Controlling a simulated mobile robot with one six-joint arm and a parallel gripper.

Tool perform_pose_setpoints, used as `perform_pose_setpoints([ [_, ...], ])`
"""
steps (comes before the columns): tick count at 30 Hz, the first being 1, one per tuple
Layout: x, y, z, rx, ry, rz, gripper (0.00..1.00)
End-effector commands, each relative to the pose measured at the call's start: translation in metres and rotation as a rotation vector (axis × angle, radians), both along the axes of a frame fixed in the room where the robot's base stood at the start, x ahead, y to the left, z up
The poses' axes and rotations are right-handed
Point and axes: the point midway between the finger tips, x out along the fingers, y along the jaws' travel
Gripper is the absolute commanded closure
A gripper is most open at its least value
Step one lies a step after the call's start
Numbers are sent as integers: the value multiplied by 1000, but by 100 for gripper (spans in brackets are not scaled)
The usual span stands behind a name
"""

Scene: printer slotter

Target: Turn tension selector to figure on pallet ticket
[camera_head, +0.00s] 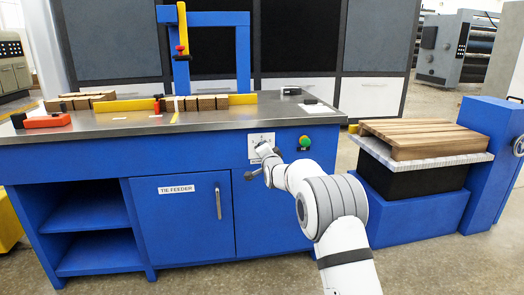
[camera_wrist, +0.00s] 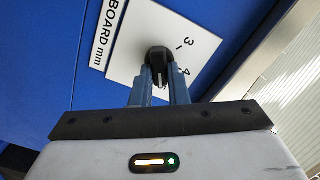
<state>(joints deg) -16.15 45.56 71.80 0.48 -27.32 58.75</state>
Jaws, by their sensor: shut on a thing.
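The selector plate (camera_head: 260,142) is a white panel on the blue front of the tie feeder bench. It also shows in the wrist view (camera_wrist: 130,48), with the figures 3 and 4 and part of a label reading "BOARD mm". The dark selector knob (camera_wrist: 158,56) stands at the plate between my fingertips. My gripper (camera_wrist: 160,72) is shut on the knob; it also shows in the head view (camera_head: 264,152) at the plate. The fingers hide part of the dial and its other figures. No pallet ticket can be made out.
A green button (camera_head: 305,141) sits right of the plate. The blue bench (camera_head: 180,215) has a cabinet door with a handle (camera_head: 218,203). Bundles and a yellow bar (camera_head: 120,104) lie on the benchtop.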

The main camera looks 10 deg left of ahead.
Motion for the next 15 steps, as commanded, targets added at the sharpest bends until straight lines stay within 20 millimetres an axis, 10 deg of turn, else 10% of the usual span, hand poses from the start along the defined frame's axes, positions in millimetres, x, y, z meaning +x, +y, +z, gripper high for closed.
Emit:
perform_pose_setpoints([
  [15, -2, 7, -7, 23, 20, 10, 100],
])
